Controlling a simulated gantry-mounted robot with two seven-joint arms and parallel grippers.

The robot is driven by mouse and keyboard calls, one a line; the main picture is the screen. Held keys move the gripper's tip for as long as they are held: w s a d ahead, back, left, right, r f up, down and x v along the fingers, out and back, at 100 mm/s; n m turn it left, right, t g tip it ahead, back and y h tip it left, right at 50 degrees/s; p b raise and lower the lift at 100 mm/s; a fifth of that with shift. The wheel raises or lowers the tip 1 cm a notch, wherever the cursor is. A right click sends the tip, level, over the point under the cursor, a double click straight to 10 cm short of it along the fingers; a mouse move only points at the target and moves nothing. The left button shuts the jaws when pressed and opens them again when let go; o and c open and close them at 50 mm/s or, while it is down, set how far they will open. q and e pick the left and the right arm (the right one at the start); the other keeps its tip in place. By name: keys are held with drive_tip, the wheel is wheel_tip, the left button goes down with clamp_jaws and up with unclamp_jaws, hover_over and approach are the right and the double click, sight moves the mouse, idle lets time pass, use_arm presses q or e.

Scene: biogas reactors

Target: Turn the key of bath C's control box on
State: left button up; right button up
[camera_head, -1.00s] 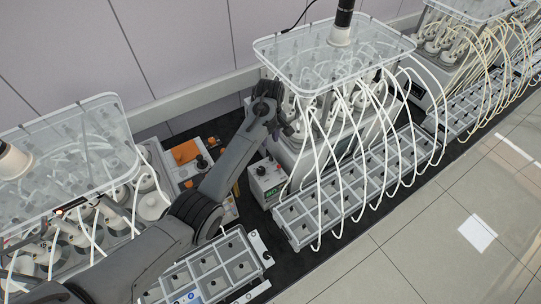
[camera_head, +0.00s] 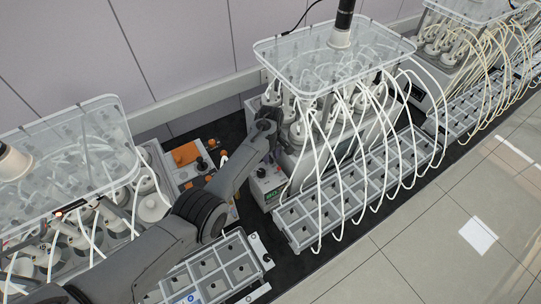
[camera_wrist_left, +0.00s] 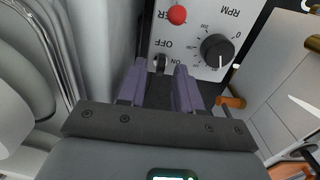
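In the head view my left wrist (camera_head: 264,127) is just above the box. My right gripper is not in view.
The middle bath (camera_head: 335,60) with its clear lid and white tubes stands right of my arm. A grey tray rack (camera_head: 310,212) lies in front of it. Another bath (camera_head: 75,150) stands at left. Orange-topped equipment (camera_head: 185,153) sits between the baths.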

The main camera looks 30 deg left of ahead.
use_arm(q)
drive_tip(key=shift+f, duration=0.2)
clamp_jaws()
drive_tip(key=shift+m, duration=0.3)
drive_tip(key=m+p, duration=0.1)
drive_tip(key=m, duration=0.1)
drive_tip(key=shift+m, duration=0.4)
drive_tip(key=m, duration=0.3)
drive_tip(key=shift+d+m, duration=0.1)
drive_tip(key=shift+m, duration=0.2)
drive_tip(key=m, duration=0.5)
drive_tip(key=shift+w+d+m+p, duration=0.1)
drive_tip(key=shift+m+p, duration=0.2)
drive_tip(key=shift+p, duration=0.05)
drive_tip(key=m, duration=0.5)
drive_tip(key=shift+d, duration=0.15)
drive_tip(key=shift+m, duration=0.3)
